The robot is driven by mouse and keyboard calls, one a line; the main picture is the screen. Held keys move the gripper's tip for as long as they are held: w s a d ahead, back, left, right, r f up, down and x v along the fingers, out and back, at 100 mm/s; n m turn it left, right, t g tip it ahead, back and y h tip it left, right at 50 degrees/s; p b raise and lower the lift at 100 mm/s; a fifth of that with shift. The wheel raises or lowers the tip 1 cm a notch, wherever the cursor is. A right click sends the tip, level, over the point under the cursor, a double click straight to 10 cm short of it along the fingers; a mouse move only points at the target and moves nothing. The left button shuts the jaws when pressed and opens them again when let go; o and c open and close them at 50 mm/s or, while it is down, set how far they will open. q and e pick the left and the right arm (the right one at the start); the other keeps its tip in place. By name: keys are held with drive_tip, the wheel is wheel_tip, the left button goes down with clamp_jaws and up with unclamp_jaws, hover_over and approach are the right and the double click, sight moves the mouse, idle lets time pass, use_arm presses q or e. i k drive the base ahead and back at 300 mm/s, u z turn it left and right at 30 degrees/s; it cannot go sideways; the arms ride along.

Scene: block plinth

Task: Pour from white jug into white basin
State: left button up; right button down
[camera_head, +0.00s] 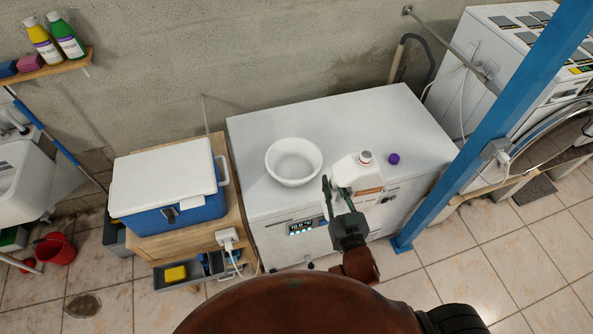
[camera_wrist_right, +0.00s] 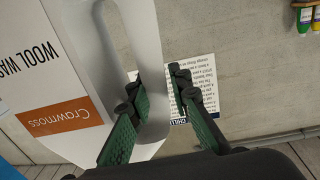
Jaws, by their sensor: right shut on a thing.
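The white jug (camera_head: 352,176), with an orange-brown label, looks upright near the front edge of the white chest top, right of the basin. Its mouth is uncapped. I cannot tell whether its base touches the top. My right gripper (camera_head: 337,192) is shut on the jug at its left side. In the right wrist view the jug (camera_wrist_right: 100,60) fills the left, and its handle passes between the fingers of the gripper (camera_wrist_right: 160,105). The white basin (camera_head: 294,179) stands on the chest top to the left of the jug. My left gripper is not in view.
A purple cap (camera_head: 394,159) lies right of the jug on the white chest (camera_head: 380,112). A blue cooler (camera_head: 178,213) with a white lid stands on a wooden stand to the left. A blue post (camera_head: 480,140) rises at the right. The back of the chest top is clear.

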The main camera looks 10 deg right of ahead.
sight(294, 161)
drive_tip(key=k, duration=0.65)
drive_tip(key=u, duration=2.75)
drive_tip(key=k, duration=1.3)
drive_tip(key=z, duration=1.55)
drive_tip(key=i, duration=0.5)
